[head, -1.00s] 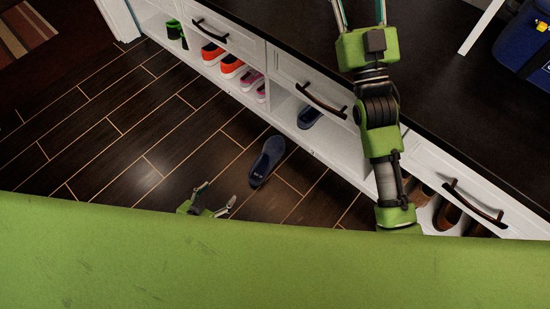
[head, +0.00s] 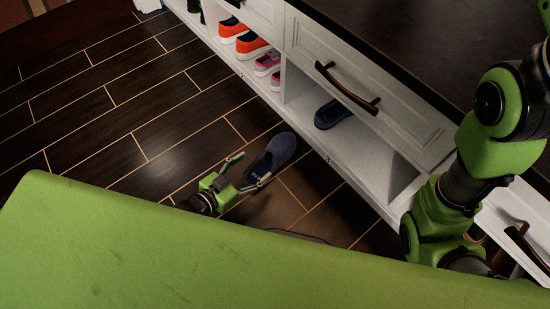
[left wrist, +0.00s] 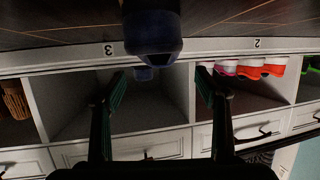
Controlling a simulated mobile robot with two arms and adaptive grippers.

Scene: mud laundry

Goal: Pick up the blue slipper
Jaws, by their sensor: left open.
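A dark blue slipper (head: 272,157) lies on the wooden floor in front of the shoe cabinet. Its near end is close to my left gripper (head: 250,168), which is open and low beside it, one fingertip to each side of that end. In the left wrist view the slipper (left wrist: 152,32) shows at the top centre, lined up between the two open fingers (left wrist: 160,73). I cannot tell whether the fingers touch it. A matching blue slipper (head: 331,114) sits in the cabinet cubby marked 3. My right gripper is out of view; only its arm shows at the right.
The white shoe cabinet (head: 372,178) runs diagonally along the right, with a dark countertop (head: 410,40) and dark drawer handles (head: 347,88). Orange shoes (head: 252,45) and pink shoes (head: 267,63) fill the neighbouring cubby. The floor (head: 100,125) to the left is clear.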

